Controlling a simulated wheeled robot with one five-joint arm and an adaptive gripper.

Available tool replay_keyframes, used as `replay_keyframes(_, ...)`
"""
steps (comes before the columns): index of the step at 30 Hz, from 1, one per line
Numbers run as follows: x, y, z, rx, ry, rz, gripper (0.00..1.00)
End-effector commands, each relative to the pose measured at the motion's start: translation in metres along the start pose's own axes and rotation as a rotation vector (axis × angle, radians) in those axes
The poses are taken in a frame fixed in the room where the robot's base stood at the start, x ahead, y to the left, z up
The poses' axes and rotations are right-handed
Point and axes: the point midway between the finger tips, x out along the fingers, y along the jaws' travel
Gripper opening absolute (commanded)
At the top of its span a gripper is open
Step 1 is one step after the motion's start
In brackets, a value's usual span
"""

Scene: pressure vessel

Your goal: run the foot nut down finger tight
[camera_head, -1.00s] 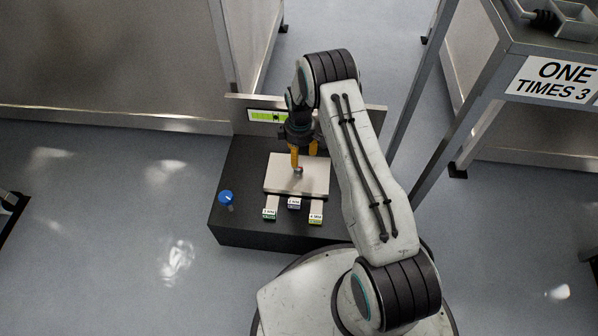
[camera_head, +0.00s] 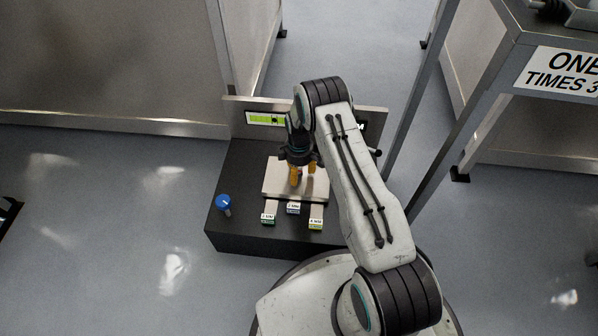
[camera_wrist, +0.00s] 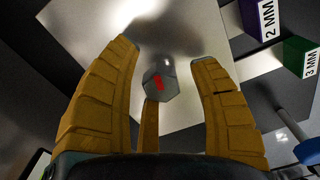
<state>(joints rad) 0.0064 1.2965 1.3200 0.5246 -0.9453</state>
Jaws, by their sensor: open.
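The foot nut (camera_wrist: 160,84) is a grey hex piece with a red mark on its top, in the wrist view. It is over a pale square plate (camera_wrist: 198,22). In the head view the plate (camera_head: 272,184) lies on a dark box, and the fingers largely hide the nut. My gripper (camera_head: 303,172) points down over the plate. In the wrist view my gripper (camera_wrist: 166,62) is open, with yellow fingers left and right of the nut and a third finger below it. Gaps show between the nut and the side fingers.
A dark box (camera_head: 240,232) carries the plate, a blue knob (camera_head: 223,202), and labelled blocks marked 2 MM (camera_wrist: 262,18) and 3 MM (camera_wrist: 302,58). A green display (camera_head: 265,118) stands at its back. A metal frame with a sign (camera_head: 562,75) stands right.

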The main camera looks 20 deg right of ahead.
Motion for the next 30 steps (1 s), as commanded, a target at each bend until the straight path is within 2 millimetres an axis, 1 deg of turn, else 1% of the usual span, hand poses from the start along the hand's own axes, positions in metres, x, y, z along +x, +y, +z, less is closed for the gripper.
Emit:
replay_keyframes(6,-0.0002,0.0000,0.0000,0.000,0.000,0.000,0.56)
replay_keyframes(24,0.0006,-0.0015,0.0014,0.001,-0.004,-0.005,0.02)
replay_keyframes(25,0.0007,-0.0016,0.0016,0.001,-0.004,-0.005,0.00)
replay_keyframes(30,0.0013,-0.0023,0.0025,0.001,-0.006,-0.008,0.00)
